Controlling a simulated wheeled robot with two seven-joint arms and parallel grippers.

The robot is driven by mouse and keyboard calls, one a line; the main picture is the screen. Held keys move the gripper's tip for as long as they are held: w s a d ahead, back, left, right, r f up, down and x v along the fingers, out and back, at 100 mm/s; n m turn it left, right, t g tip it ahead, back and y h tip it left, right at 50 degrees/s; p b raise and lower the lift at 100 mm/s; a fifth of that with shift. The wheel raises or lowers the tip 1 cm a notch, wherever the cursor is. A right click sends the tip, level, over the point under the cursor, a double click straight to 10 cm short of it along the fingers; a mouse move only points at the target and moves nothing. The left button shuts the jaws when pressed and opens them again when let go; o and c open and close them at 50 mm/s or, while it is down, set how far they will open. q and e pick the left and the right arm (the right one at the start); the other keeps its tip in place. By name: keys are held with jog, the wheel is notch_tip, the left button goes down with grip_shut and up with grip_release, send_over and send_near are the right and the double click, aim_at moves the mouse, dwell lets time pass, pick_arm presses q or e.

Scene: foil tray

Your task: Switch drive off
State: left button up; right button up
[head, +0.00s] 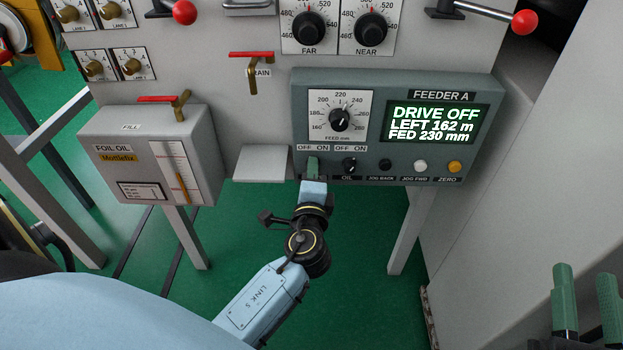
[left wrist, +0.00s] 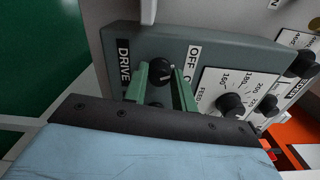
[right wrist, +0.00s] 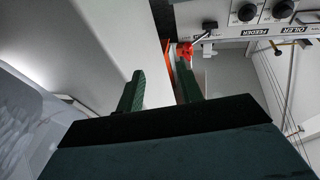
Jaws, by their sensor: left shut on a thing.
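The Feeder A panel (head: 290,100) has a lit display (head: 436,124) reading "DRIVE OFF, LEFT 162 m, FED 230 mm". The black drive knob (left wrist: 160,70) is between the green fingers of my left gripper (left wrist: 161,88), beside the DRIVE and OFF/ON labels. In the head view my left gripper (head: 313,168) is at the panel's lower left, shut on the knob and hiding it. My right gripper (head: 588,308) is open and empty at the lower right; its spread fingers also show in the right wrist view (right wrist: 160,90).
Right of the drive knob are the oil knob (head: 349,165) and several buttons, with the feed dial (head: 339,120) above. The foil oil box (head: 150,150) stands left. Red-balled levers (head: 524,22) project above. A grey wall fills the right side.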

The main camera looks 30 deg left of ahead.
pick_arm(q)
jog(key=shift+n+b, duration=0.45)
jog(key=shift+n, duration=0.35)
pick_arm(e)
jog(key=r+t, duration=0.1)
jog(key=s+r+t, duration=0.1)
jog(key=r, duration=0.1)
jog(key=shift+s+r+t+y, duration=0.2)
jog(key=shift+r+t+y, duration=0.1)
jog(key=shift+y, duration=0.1)
pick_arm(q)
jog(key=o, duration=1)
jog(key=p+v, duration=0.1)
jog(key=v, duration=1.2)
jog(key=shift+s+d, duration=0.1)
jog(key=shift+s, duration=0.15)
pick_arm(e)
jog(key=f+g, duration=0.1)
jog(key=f, duration=0.1)
jog(key=w+f+g+h, duration=0.1)
jog(key=shift+w+f+g, duration=0.2)
jog(key=shift+f+g, duration=0.15)
jog(key=shift+g, duration=0.05)
